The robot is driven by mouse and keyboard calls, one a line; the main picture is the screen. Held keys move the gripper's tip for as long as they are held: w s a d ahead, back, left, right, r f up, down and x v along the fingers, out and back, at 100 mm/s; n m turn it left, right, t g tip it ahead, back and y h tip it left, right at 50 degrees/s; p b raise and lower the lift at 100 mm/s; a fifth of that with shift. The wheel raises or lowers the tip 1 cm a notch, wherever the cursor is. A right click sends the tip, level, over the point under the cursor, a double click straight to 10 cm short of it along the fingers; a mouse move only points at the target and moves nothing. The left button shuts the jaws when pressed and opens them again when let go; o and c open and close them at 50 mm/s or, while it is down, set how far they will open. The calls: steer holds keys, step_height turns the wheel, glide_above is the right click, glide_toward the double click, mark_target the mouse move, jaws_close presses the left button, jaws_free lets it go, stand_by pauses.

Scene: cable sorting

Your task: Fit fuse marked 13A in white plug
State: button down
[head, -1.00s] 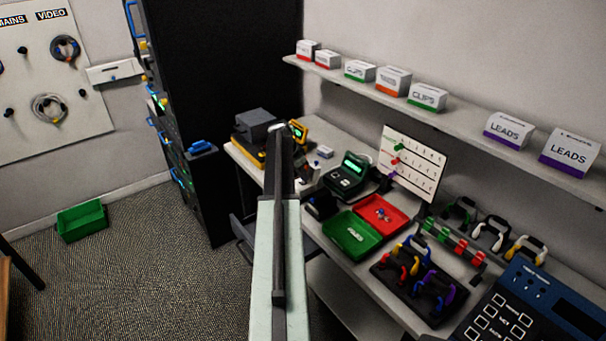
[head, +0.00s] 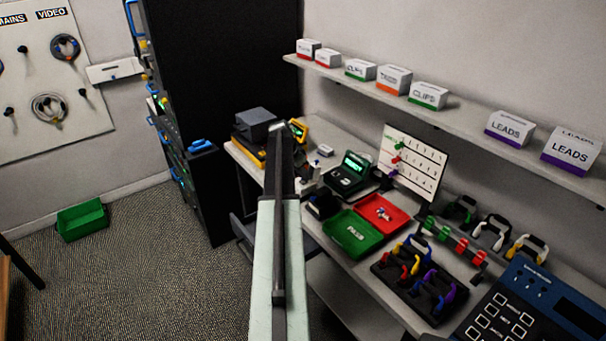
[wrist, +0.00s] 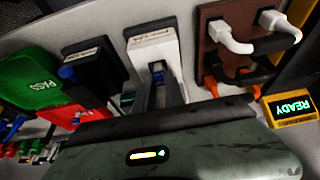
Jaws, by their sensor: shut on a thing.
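The white plug (wrist: 153,50), a white block with a label, lies at the upper middle of the wrist view. My gripper (wrist: 158,82) is over its near end, with its narrow fingers close together. A small bluish piece (wrist: 157,70) shows at the fingertips; it appears to be the fuse, but its marking is too small to read. I cannot tell whether it touches the plug. In the head view my arm hides most of the gripper and the plug.
A black labelled block (wrist: 96,62) lies left of the white plug. A green PASS tray (head: 352,235) and a red tray (head: 383,214) with small pieces stand on the bench. A brown board with white and orange leads (wrist: 245,40) and a READY display (wrist: 291,107) are at right.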

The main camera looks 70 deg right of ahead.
steer(key=shift+f, duration=0.2)
steer(key=c, duration=1.3)
jaws_free()
steer(key=o, duration=0.5)
steer(key=shift+o, duration=0.2)
step_height(320, 180, up, 8)
steer(key=p, duration=0.8)
steer(key=shift+w+r, duration=0.1)
steer(key=shift+r, duration=0.05)
